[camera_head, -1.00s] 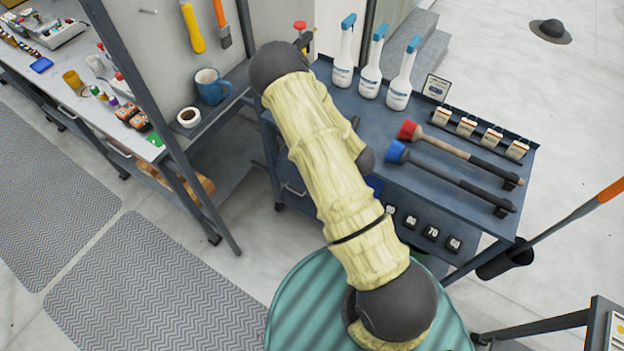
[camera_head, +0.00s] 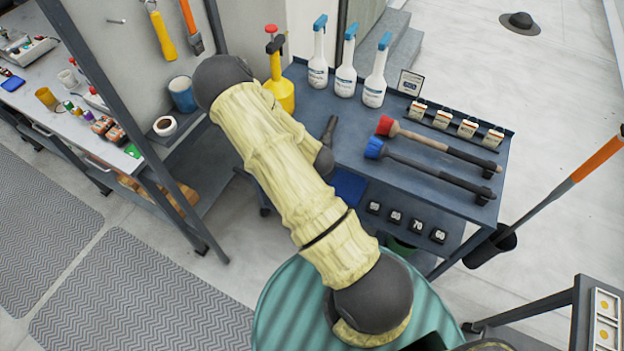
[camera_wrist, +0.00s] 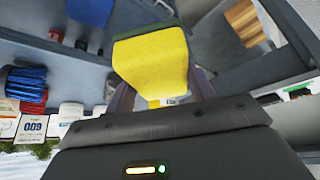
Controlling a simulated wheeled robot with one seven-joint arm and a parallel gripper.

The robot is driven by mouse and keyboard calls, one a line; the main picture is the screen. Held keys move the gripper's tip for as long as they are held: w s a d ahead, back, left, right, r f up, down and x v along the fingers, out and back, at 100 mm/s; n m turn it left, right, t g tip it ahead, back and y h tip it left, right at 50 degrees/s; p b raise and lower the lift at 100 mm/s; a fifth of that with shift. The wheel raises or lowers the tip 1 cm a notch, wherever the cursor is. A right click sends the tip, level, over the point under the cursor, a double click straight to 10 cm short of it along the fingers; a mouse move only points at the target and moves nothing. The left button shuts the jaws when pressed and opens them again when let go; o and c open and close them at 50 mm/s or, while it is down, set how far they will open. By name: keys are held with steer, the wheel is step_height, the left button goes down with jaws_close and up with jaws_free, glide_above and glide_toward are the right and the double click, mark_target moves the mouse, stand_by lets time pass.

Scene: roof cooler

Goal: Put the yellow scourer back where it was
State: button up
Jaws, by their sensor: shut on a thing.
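The yellow scourer (camera_wrist: 152,66), with a green layer along its far edge, shows large in the wrist view. My gripper (camera_wrist: 163,92) is shut on it, with a dark finger at each side. In the head view my arm hides the scourer and most of the gripper. A flat blue pad (camera_head: 348,187) lies at the cart's near edge, and a blue piece shows at the top of the wrist view (camera_wrist: 91,10).
The blue-grey cart (camera_head: 330,98) carries three spray bottles (camera_head: 346,66), a yellow pump bottle (camera_head: 280,92), two long-handled brushes (camera_head: 440,145) and several small boxes (camera_head: 443,115). A workbench (camera_head: 60,115) stands at the left. A green ribbed drum (camera_head: 285,310) is below my arm.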

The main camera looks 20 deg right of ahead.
steer(key=w+d+f+m+h+b, duration=0.1)
steer(key=w+d+f+m+b, duration=0.2)
steer(key=f+b, duration=0.8)
steer(key=w+d+f+m+h+b, duration=0.15)
steer(key=w+f+b, duration=0.35)
steer(key=f+b, duration=0.65)
steer(key=w+a+f+m+g+h+b, duration=0.1)
steer(key=w+a+f+m+b, duration=0.1)
steer(key=f+b, duration=0.5)
steer(key=w+a+f+m+g+h+b, duration=0.1)
steer(key=f+b, duration=0.6)
steer(key=b, duration=0.8)
steer(key=w+a+m, duration=0.1)
steer(key=a+m, duration=0.1)
steer(key=shift+f+m, duration=0.35)
steer(key=shift+d, duration=0.15)
steer(key=w+d+b, duration=0.1)
steer(key=w+d, duration=0.2)
steer(key=d, duration=0.1)
steer(key=w+d+b, duration=0.2)
steer(key=w+d, duration=0.2)
steer(key=d, duration=0.1)
steer(key=w+d+b, duration=0.1)
steer(key=w+d, duration=0.2)
steer(key=d, duration=0.1)
steer(key=shift+w+d, duration=0.15)
steer(key=shift+w, duration=0.1)
steer(key=shift+w+d+b, duration=0.1)
steer(key=shift+b, duration=0.2)
